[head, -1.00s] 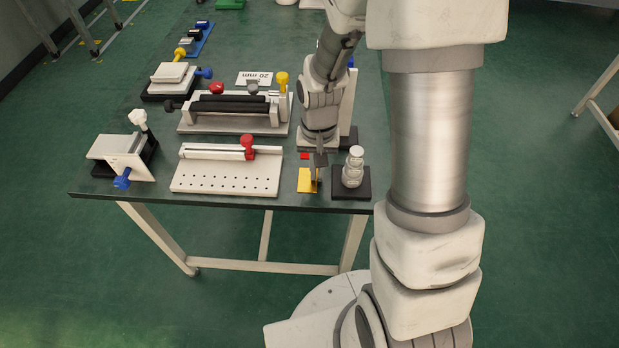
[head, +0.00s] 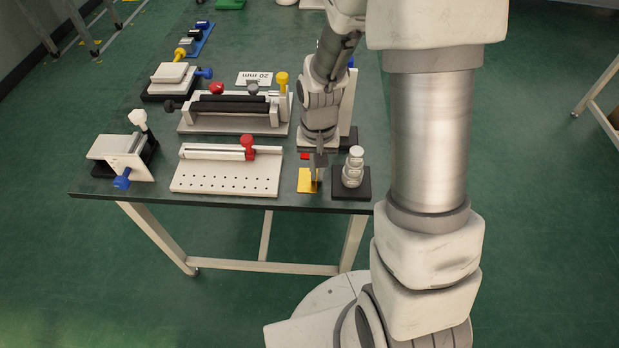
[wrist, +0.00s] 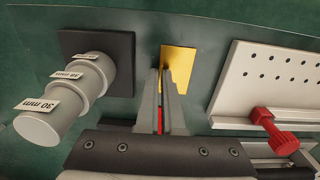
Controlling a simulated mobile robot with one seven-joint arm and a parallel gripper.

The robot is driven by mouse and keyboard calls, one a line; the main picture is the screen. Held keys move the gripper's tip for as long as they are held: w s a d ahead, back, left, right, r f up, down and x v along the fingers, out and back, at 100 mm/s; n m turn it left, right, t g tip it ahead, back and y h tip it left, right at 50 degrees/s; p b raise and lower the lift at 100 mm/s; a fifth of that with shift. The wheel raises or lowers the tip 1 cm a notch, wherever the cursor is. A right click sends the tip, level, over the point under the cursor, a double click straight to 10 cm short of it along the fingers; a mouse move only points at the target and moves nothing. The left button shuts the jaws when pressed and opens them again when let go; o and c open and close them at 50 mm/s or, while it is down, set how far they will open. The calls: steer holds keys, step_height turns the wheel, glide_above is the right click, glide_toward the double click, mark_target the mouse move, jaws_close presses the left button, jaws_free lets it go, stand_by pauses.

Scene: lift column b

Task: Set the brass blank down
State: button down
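In the wrist view my gripper (wrist: 164,72) points at the yellow patch (wrist: 180,62), with a thin gap between the fingers.
A stepped grey gauge (head: 353,168) on a black base stands close to the right of the patch. A white perforated plate (head: 225,178) with a red knob lies close to its left. A small red mark (head: 304,156) is behind. The table (head: 285,201) ends just in front.

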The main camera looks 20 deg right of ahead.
stand_by(0.4)
steer(key=shift+r+p, duration=2.4)
steer(key=shift+r, duration=0.65)
steer(key=shift+f, duration=0.1)
steer(key=w+n, duration=0.2)
steer(key=w, duration=0.1)
steer(key=w+f+n, duration=0.1)
steer(key=w, duration=0.1)
steer(key=shift+n, duration=0.3)
steer(key=shift+s+a, duration=0.1)
